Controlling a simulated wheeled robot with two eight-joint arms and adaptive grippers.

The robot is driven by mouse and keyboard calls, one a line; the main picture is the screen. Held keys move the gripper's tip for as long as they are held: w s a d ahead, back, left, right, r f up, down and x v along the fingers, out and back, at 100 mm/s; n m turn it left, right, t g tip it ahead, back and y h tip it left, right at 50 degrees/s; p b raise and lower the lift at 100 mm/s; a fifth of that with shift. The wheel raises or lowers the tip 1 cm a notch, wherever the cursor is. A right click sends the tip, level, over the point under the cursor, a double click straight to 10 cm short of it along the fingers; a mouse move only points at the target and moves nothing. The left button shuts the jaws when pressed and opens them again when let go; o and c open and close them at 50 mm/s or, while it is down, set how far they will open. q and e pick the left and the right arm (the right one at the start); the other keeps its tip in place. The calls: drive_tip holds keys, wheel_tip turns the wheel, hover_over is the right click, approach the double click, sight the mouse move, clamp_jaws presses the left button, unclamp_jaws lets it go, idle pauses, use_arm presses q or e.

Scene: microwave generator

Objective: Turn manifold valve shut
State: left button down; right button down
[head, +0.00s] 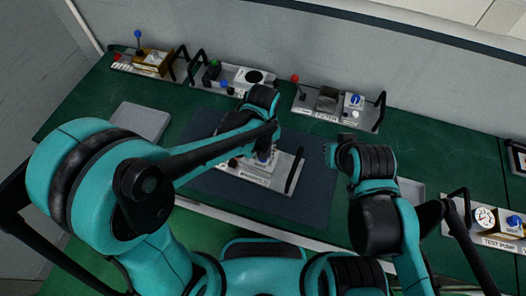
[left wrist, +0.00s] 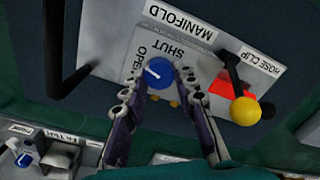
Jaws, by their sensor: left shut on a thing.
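The manifold panel (head: 257,180) sits on a dark mat in the middle of the bench. In the left wrist view its plate (left wrist: 108,45) reads MANIFOLD, with OPEN and SHUT labels beside a blue valve knob (left wrist: 158,73). A short white line on the knob slants toward the OPEN label side. My left gripper (left wrist: 160,82) is shut on the knob, one finger on each side. In the head view my left arm and wrist partly cover the panel. My right gripper (head: 346,143) hangs right of the mat, away from the panel; its fingers are too dark to read.
A yellow-knobbed hose clip lever (left wrist: 244,110) stands close to the fingers, and a black handle (left wrist: 62,50) is on the panel's other side. Several panels line the back, including the filter panel (head: 318,113). The test pump panel (head: 487,240) is at right.

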use_arm(q)
drive_tip(key=m, duration=0.3)
drive_tip(key=shift+m, duration=0.4)
drive_tip(key=m, duration=0.3)
drive_tip(key=shift+d+m+b, duration=0.1)
drive_tip(key=shift+m+b, duration=0.2)
drive_tip(key=shift+b, duration=0.05)
drive_tip(key=m, duration=0.3)
drive_tip(key=shift+m, duration=2.1)
drive_tip(key=c, duration=1.2)
unclamp_jaws()
